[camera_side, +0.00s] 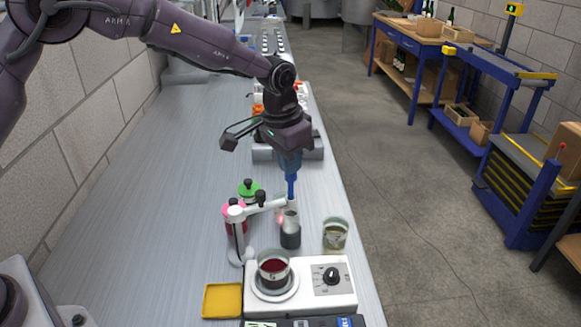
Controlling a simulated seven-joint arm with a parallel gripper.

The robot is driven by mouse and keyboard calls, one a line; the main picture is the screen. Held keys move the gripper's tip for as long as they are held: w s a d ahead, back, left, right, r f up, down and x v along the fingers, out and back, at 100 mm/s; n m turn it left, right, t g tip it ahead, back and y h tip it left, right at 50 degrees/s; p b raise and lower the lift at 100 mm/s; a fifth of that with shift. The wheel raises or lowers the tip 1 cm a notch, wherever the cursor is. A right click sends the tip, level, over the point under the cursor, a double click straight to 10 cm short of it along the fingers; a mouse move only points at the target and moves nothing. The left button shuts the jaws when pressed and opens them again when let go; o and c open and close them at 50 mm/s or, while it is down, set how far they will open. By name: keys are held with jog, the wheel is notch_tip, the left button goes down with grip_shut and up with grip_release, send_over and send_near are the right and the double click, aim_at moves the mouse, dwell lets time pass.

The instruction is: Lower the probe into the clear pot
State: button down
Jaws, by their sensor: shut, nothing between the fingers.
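My gripper (291,194) has blue fingers and points straight down. They are closed together, with their tips at the right end of a white jointed holder arm (265,207). I cannot tell whether they touch it. The probe cannot be made out clearly; a small pale piece shows below the fingertips, over a glass pot with dark contents (290,237). Whether it reaches inside is unclear. A clear glass pot with pale contents (335,236) stands to the right of the dark one, near the bench's right edge.
A white hotplate (335,297) with a knob carries a beaker of red liquid (273,268) in front. A yellow tray (222,300) lies to its left. The bench (150,230) is free on the left.

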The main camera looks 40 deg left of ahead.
aim_at(290, 181)
jog(key=shift+f, duration=1.9)
jog(key=shift+r, duration=3.05)
jog(key=s+a+r+n+t, duration=0.1)
jog(key=s+a+r, duration=0.2)
jog(key=s, duration=0.7)
jog(key=s+a+r+n+t, duration=0.1)
jog(key=s+a+r, duration=0.2)
jog(key=s+r, duration=0.3)
jog(key=s+a+r+n+t, duration=0.1)
jog(key=s+a+r, duration=0.2)
jog(key=s, duration=1.2)
jog(key=shift+s+a+r+t, duration=0.2)
jog(key=shift+r+t, duration=0.2)
jog(key=shift+r, duration=0.3)
